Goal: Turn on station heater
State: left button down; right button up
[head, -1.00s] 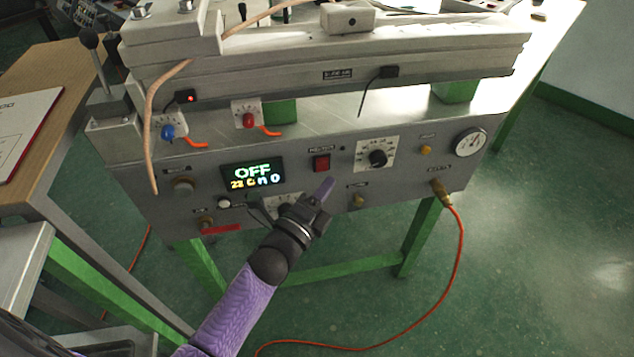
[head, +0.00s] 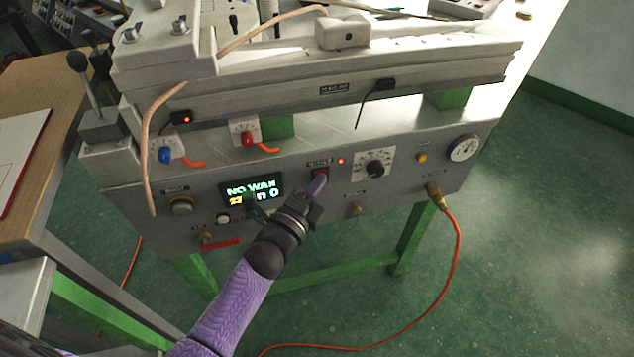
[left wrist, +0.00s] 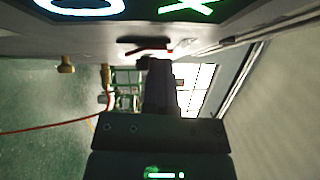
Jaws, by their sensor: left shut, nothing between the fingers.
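The station's grey front panel (head: 330,213) carries a red heater switch (head: 320,174), a lit display (head: 252,191) and a dial (head: 376,162). The display reads "NO WAX". A small indicator light beside the switch (head: 341,161) glows orange-red. In the left wrist view, the dark gripper (left wrist: 160,85) points at the panel, close to a red edge. My right gripper is out of view.
A pressure gauge (head: 464,148), a yellow button (head: 421,157) and a brass fitting with an orange hose (head: 436,195) are on the panel's right. Blue (head: 165,154) and red (head: 247,138) knobs are above the display. A wooden table (head: 50,150) stands at left. Floor to the right is clear.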

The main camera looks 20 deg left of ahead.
pick_arm(q)
notch_tip(320, 180, up, 9)
jog(key=p, duration=0.5)
jog(key=shift+r+p, duration=0.45)
jog(key=shift+r, duration=0.05)
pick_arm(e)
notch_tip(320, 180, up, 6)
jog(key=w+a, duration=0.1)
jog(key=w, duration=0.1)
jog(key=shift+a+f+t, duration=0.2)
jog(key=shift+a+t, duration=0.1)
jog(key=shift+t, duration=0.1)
pick_arm(q)
jog(key=shift+r, duration=0.1)
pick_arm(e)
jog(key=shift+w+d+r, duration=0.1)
